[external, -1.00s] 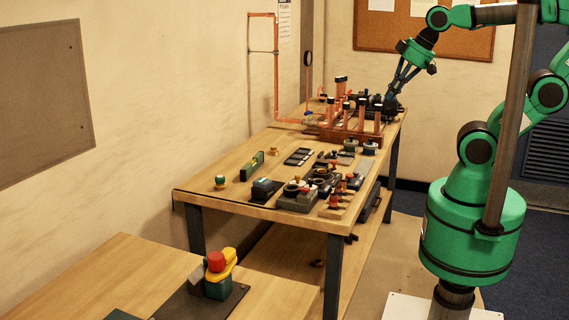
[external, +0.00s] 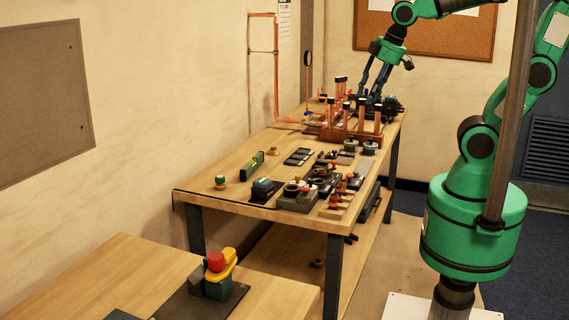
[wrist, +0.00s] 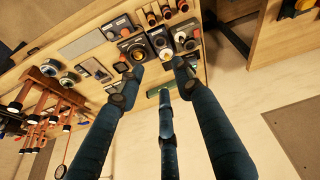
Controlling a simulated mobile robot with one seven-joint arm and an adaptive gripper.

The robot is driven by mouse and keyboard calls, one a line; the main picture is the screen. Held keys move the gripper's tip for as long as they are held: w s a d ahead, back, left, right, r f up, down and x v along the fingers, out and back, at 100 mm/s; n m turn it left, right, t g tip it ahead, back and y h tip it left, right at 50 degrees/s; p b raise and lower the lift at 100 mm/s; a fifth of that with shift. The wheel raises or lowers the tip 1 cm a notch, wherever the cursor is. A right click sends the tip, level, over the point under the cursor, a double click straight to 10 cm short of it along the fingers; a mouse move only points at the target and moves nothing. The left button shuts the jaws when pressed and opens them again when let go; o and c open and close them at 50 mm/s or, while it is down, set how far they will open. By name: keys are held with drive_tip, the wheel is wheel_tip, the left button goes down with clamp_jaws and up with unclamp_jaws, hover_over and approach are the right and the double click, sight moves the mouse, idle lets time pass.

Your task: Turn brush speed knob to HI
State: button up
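I cannot make out the brush speed knob or its HI mark in either view. A dark motor-like machine (external: 393,105) sits at the far end of the workbench, and I cannot tell whether the knob is on it. My gripper (external: 367,96) hangs over that far end, behind the copper pipe rack, beside and left of the machine. In the wrist view, my gripper (wrist: 158,72) has its blue fingers spread apart with nothing seen between them. Several dark control boxes with round knobs (wrist: 158,40) lie past the fingertips.
The copper manifold (external: 360,122) stands on a wooden base close to the gripper. A copper pipe (external: 276,70) runs up the wall. A green level (external: 252,165) and several switches and valves fill the near half of the workbench (external: 215,170). A red-and-yellow device (external: 218,272) is on the front table.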

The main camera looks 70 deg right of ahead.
drive_tip(key=w+a+f+n+g+p, duration=0.25)
drive_tip(key=w+f+n, duration=0.3)
drive_tip(key=w, duration=0.45)
drive_tip(key=n+g+p, duration=0.2)
drive_tip(key=n, duration=0.4)
hover_over(311, 183)
wheel_tip(311, 183, down, 10)
drive_tip(key=shift+w+d+f, duration=0.15)
drive_tip(key=shift+w+d, duration=0.1)
drive_tip(key=shift+d, duration=0.2)
drive_tip(key=shift+f, duration=0.1)
wheel_tip(311, 183, down, 14)
drive_tip(key=shift+r+b, duration=0.2)
drive_tip(key=shift+b, duration=0.15)
clamp_jaws()
